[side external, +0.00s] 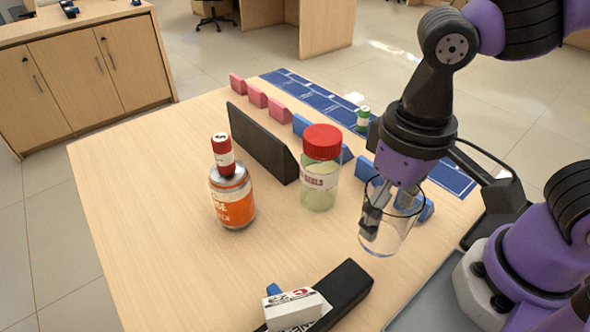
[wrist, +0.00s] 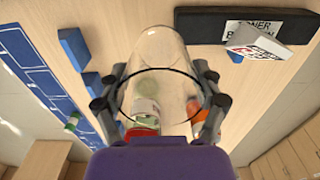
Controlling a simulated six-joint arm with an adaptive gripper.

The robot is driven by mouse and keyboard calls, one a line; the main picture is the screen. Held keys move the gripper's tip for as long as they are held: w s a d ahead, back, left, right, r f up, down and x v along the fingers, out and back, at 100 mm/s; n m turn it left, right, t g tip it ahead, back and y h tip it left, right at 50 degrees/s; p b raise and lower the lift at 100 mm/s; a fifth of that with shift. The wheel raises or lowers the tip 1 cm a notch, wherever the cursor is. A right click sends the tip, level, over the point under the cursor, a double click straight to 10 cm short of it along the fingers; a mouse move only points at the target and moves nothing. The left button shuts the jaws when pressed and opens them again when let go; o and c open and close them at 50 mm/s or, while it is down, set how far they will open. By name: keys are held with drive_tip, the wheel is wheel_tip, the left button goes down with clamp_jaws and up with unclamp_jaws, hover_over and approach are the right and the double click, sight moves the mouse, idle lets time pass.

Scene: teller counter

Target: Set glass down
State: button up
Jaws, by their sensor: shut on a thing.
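A clear glass (side external: 392,240) with a dark rim is held by my gripper (side external: 374,208) near the table's right side. It looks slightly tilted in the side view; I cannot tell whether its base touches the table. In the wrist view, the glass (wrist: 158,55) sits between the two fingers of my gripper (wrist: 160,88), which are shut on its sides. Its rim faces the wrist. The wooden table (side external: 150,190) lies under it.
A red-lidded jar (side external: 320,178) stands left of the glass. An orange-labelled can (side external: 232,205) carries a small red-and-white roll (side external: 222,152). A black panel (side external: 262,148), several blue blocks and a black bar (side external: 345,288) with a white box (side external: 292,308) are nearby. The table's left part is clear.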

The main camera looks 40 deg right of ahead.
sight(374, 188)
drive_tip(key=shift+w+d+f, duration=0.9)
drive_tip(key=shift+w+f, duration=0.1)
drive_tip(key=shift+f, duration=0.45)
drive_tip(key=shift+w+d+f, duration=0.85)
drive_tip(key=shift+w+f, duration=0.15)
drive_tip(key=shift+f, duration=0.5)
drive_tip(key=shift+w+d+f, duration=0.9)
drive_tip(key=shift+w+f, duration=0.1)
drive_tip(key=shift+f, duration=0.45)
drive_tip(key=o, duration=1.1)
drive_tip(key=shift+f, duration=0.15)
drive_tip(key=shift+o, duration=0.2)
wheel_tip(374, 188, up, 12)
drive_tip(key=s+d+r+t, duration=0.1)
drive_tip(key=d+r+t, duration=0.1)
drive_tip(key=d+t, duration=0.3)
drive_tip(key=shift+s+d+t, duration=0.3)
drive_tip(key=shift+s+d, duration=0.05)
drive_tip(key=shift+d, duration=0.65)
